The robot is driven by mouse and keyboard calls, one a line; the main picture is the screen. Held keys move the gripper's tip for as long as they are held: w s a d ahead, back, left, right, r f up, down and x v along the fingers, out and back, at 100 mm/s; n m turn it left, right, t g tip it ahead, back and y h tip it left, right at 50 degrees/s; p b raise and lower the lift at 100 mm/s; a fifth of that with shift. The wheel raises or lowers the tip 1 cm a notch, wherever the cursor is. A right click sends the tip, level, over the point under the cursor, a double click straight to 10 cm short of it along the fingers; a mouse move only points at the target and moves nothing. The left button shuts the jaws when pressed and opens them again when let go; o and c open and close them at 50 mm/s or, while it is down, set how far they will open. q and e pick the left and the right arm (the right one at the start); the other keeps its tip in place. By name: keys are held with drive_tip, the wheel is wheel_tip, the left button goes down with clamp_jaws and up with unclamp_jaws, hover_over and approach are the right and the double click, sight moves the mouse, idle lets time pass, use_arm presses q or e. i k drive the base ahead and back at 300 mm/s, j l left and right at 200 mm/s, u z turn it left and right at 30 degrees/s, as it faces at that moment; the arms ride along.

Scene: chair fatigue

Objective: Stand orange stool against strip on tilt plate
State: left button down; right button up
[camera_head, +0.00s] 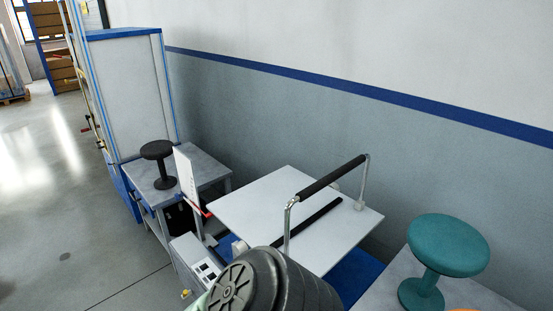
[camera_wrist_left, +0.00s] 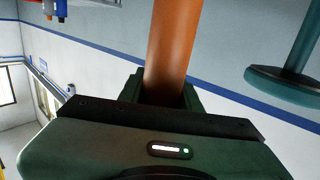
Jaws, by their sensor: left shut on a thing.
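The orange stool's stem (camera_wrist_left: 172,45) stands between the fingers of my left gripper (camera_wrist_left: 168,98) in the left wrist view, and the gripper is shut on it. In the head view only a sliver of orange (camera_head: 463,309) shows at the bottom edge on the right; the rest of the stool is hidden or out of frame. The white tilt plate (camera_head: 247,205) is in the middle of the head view, with a dark strip (camera_head: 312,219) across it. No stool is on the plate. My right gripper is not in view.
A padded black bar (camera_head: 333,177) on metal posts spans above the plate. A teal stool (camera_head: 447,245) stands on a grey table at the right. A black stool (camera_head: 158,152) stands on a grey table (camera_head: 205,165) at the left, near an upright white panel (camera_head: 187,178).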

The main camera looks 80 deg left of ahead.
sight(297, 213)
drive_tip(key=k+u, duration=0.2)
drive_tip(key=u, duration=0.15)
drive_tip(key=k+j+u, duration=0.15)
drive_tip(key=u, duration=1)
